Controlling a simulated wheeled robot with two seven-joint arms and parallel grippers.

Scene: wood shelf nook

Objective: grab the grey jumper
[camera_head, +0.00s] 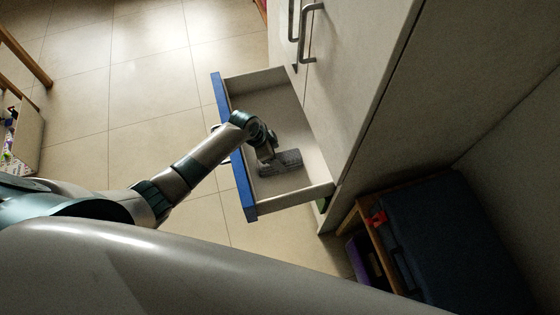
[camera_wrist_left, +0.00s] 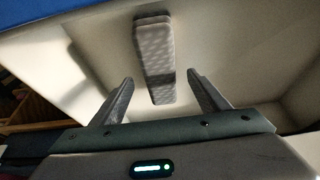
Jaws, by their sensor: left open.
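The grey jumper (camera_head: 288,160) is a folded, flat grey bundle lying in an open drawer (camera_head: 238,143) with a blue front. In the left wrist view the jumper (camera_wrist_left: 155,62) is long and narrow with a light pattern, and lies between and beyond the two fingers. My left gripper (camera_head: 266,160) reaches over the blue front into the drawer, close beside the jumper. In the left wrist view the left gripper (camera_wrist_left: 160,88) is open with nothing held. Whether its fingers touch the jumper cannot be told. My right gripper is not in view.
The white cabinet (camera_head: 350,70) with metal handles (camera_head: 307,35) stands right of the drawer. The rest of the drawer looks empty. Tiled floor (camera_head: 140,70) is open at the upper left.

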